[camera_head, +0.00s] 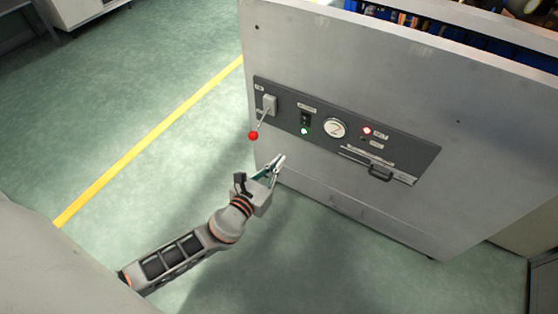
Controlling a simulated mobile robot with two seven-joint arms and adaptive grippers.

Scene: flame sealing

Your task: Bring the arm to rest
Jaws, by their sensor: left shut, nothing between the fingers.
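My left arm comes in from the lower left of the head view. Its gripper (279,162) is shut and empty, in front of the grey machine's front face. The gripper is below the dark control panel (400,154) and appears apart from it. A lever with a red ball knob (253,135) hangs from the panel's left end, above and left of the gripper. The panel also has a switch with a green light (304,131), a round gauge (335,128), a red light (367,130) and a handle (380,174) at the right. My right gripper is not in view.
The grey machine cabinet (440,95) fills the right side, with blue parts behind its top edge. A yellow floor line (150,136) crosses the green floor (100,90). The floor left of the machine is clear. A white cabinet (75,12) stands at the top left.

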